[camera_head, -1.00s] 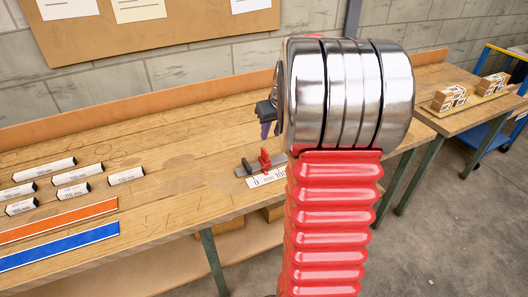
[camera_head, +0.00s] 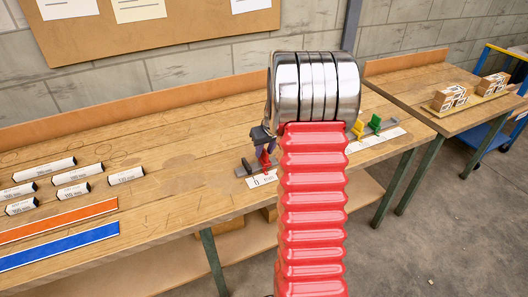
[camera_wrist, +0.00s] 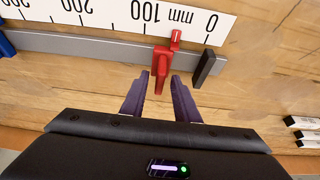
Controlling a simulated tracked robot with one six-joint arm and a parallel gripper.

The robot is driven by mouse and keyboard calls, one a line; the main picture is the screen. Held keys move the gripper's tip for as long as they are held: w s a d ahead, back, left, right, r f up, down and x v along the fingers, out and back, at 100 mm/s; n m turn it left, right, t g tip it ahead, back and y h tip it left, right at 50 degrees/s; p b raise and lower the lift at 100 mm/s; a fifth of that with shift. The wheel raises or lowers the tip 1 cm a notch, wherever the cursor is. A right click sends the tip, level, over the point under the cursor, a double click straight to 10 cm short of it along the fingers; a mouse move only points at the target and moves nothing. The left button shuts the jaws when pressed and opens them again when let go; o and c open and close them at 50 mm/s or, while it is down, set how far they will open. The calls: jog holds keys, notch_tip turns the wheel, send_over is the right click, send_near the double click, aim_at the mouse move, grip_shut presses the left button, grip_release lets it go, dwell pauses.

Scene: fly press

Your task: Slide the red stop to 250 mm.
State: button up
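The red stop (camera_wrist: 161,62) sits on the grey rail (camera_wrist: 100,46), its small pointer between the 0 and 100 marks of the white mm scale (camera_wrist: 110,14). It also shows in the head view (camera_head: 265,161), partly behind my gripper. My gripper (camera_wrist: 160,78) is open, its two purple fingers reaching toward the rail. The stop's lower end lies between the fingertips, with a visible gap on each side. The scale's 250 region is near the left edge of the wrist view. My arm hides the middle of the rail in the head view.
A black end block (camera_wrist: 206,68) stands on the rail by 0. A blue piece (camera_wrist: 6,45) is on the rail at left. Yellow (camera_head: 357,128) and green (camera_head: 375,122) stops stand farther along. White labelled blocks (camera_head: 72,174) lie on the bench's left.

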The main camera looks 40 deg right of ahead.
jog(key=shift+w+f, duration=0.1)
jog(key=shift+f, duration=0.2)
jog(key=shift+c, duration=0.3)
grip_shut()
jog(key=shift+a, duration=0.2)
jog(key=shift+d, duration=0.3)
